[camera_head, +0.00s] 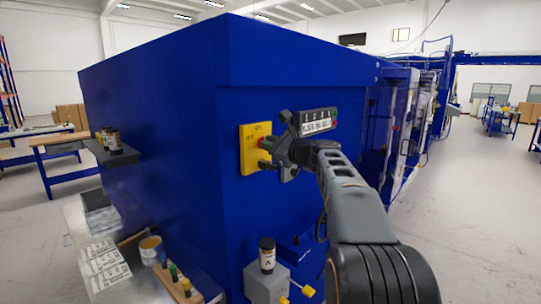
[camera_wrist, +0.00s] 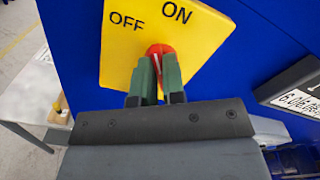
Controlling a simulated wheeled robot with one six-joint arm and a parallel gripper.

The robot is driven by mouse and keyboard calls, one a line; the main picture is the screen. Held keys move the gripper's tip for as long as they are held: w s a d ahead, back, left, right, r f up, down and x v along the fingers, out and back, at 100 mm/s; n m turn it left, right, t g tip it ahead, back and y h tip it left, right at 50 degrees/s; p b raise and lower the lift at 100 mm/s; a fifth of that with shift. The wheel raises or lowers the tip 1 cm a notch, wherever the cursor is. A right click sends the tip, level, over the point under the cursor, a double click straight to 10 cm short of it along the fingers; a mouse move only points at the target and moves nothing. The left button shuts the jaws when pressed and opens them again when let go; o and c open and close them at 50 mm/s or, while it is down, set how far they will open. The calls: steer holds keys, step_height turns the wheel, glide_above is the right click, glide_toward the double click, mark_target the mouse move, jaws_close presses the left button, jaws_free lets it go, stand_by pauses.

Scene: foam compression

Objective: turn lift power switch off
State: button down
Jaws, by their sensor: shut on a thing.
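The yellow switch plate (camera_head: 247,150) is fixed to the blue machine's side, marked OFF and ON. It fills the upper part of the wrist view (camera_wrist: 205,45), with OFF at the left and ON at the upper right. The red switch knob (camera_wrist: 158,48) sits in the plate between the two words. My gripper (camera_wrist: 157,72) is shut on this knob, a green-grey finger on each side. The fingers hide much of the knob, and I cannot tell which word it points to. In the head view my gripper (camera_head: 268,154) reaches the plate from the right.
A panel with buttons and a display (camera_head: 317,121) is right of the plate, close to my gripper. Below stand a grey box with a dark bottle (camera_head: 267,254) and a wooden rack of small bottles (camera_head: 177,284). A dark shelf with cans (camera_head: 108,152) juts out at left.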

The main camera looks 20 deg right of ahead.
steer(key=n+b, duration=0.1)
steer(key=n, duration=0.1)
steer(key=n+b, duration=0.3)
steer(key=shift+a+f+n+b, duration=0.1)
steer(key=shift+f+n+b, duration=0.25)
steer(key=shift+n, duration=0.05)
steer(key=n+b, duration=0.3)
steer(key=n, duration=0.2)
steer(key=shift+r+n+b, duration=0.1)
steer(key=shift+n+b, duration=0.25)
steer(key=shift+n, duration=0.05)
steer(key=c, duration=1.2)
jaws_free()
steer(key=shift+s, duration=0.1)
steer(key=b+v, duration=0.3)
steer(key=v, duration=1)
steer(key=shift+s, duration=0.35)
